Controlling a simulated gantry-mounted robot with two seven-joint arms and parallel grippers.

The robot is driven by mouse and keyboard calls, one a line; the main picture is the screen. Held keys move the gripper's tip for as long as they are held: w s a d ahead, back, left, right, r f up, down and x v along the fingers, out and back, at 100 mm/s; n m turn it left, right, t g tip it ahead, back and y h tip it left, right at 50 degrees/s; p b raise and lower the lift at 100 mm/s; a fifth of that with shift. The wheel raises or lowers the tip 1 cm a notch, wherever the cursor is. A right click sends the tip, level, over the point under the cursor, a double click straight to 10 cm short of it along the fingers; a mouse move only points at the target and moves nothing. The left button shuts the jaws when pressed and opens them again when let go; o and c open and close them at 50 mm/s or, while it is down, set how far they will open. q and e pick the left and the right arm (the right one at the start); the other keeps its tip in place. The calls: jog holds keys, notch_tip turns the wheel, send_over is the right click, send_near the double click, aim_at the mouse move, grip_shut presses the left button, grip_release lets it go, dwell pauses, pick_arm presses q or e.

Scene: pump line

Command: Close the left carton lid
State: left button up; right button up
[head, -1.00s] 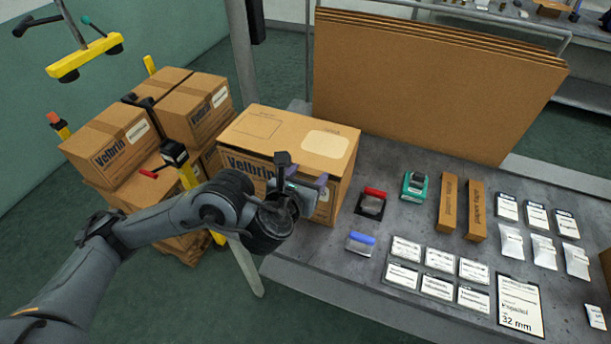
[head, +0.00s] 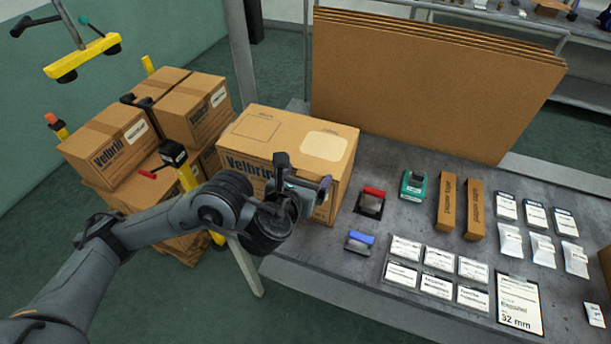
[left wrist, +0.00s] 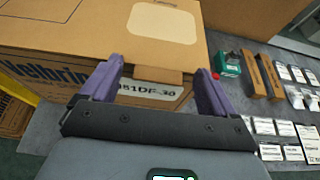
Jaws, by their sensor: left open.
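The left carton (head: 330,190) is a brown box with "Velbrin" printing on its front, standing at the left end of the bench. Its lid (head: 285,122) lies over the top, nearly flat; I cannot tell whether a small gap is left at the front edge. In the left wrist view the lid (left wrist: 110,38) has a small tab (left wrist: 158,75) at its front edge, over the printed front. My left gripper (head: 305,182) is open and empty at the carton's front. In the left wrist view its purple fingers (left wrist: 160,68) stand apart on both sides of the tab. My right gripper is out of view.
Right of the carton are a red-handled stamp (head: 371,201), a blue one (head: 360,241) and a green device (head: 413,185). Flat cardboard sheets (head: 430,85) stand behind. Stacked cartons (head: 110,145) are on a pallet at left. Label cards (head: 438,257) cover the bench's front right.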

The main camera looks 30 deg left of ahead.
pick_arm(q)
jog(key=p+v, duration=0.8)
jog(key=v, duration=0.2)
jog(key=shift+s, duration=0.35)
jog(key=shift+d, duration=0.1)
